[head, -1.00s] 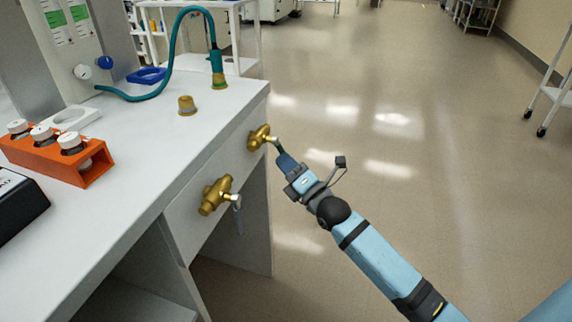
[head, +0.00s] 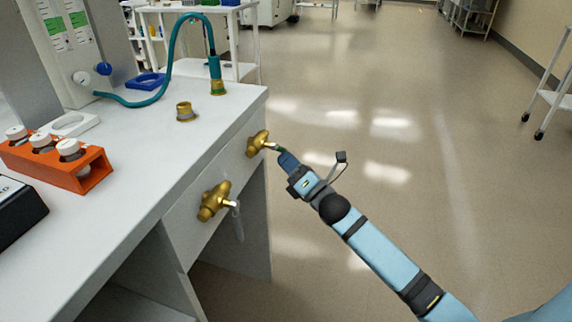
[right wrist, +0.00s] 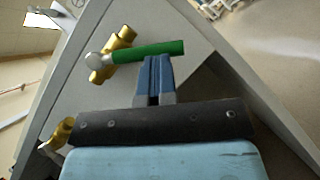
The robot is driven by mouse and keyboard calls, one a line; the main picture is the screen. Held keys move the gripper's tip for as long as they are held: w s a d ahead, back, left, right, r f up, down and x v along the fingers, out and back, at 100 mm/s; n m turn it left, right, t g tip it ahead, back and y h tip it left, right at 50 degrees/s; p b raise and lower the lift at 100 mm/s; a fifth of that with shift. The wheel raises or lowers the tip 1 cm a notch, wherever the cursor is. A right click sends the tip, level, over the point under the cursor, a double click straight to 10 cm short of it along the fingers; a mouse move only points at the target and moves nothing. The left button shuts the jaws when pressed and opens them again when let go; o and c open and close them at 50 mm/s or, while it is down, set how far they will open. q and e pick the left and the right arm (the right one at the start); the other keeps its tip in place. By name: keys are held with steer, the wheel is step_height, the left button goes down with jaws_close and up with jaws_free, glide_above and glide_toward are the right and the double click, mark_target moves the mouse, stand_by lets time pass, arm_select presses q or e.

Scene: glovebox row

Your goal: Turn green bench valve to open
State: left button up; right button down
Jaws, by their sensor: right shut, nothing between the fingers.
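The green bench valve is the farther brass valve (head: 257,143) on the bench's front panel. In the right wrist view, its green handle (right wrist: 148,51) sticks out sideways from the brass body (right wrist: 112,55). In the head view the handle is mostly hidden by my right gripper (head: 281,154). That gripper is shut and empty. In the right wrist view, its blue fingertips (right wrist: 158,60) are side by side at the handle's lower edge; I cannot tell whether they touch it. My left gripper is not in view.
A nearer brass valve (head: 213,202) with a pale handle hanging down is on the same panel. On the bench top (head: 140,160) are an orange vial rack (head: 85,172), a brass fitting (head: 185,112) and a teal hose (head: 215,68).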

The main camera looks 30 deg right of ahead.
arm_select(q)
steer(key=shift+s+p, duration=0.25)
steer(key=shift+p, duration=0.05)
arm_select(e)
steer(key=r+n+y, duration=0.1)
steer(key=w+d+r+n+y, duration=0.2)
steer(key=n, duration=0.1)
steer(key=shift+d+r, duration=0.15)
steer(key=shift+r, duration=0.1)
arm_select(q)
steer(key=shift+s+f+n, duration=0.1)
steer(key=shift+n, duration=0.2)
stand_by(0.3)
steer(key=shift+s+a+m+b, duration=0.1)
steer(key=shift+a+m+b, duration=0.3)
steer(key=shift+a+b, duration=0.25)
arm_select(e)
steer(key=s+d+f, duration=0.6)
steer(key=f, duration=0.3)
steer(key=shift+s+f, duration=0.2)
steer(key=shift+s, duration=0.2)
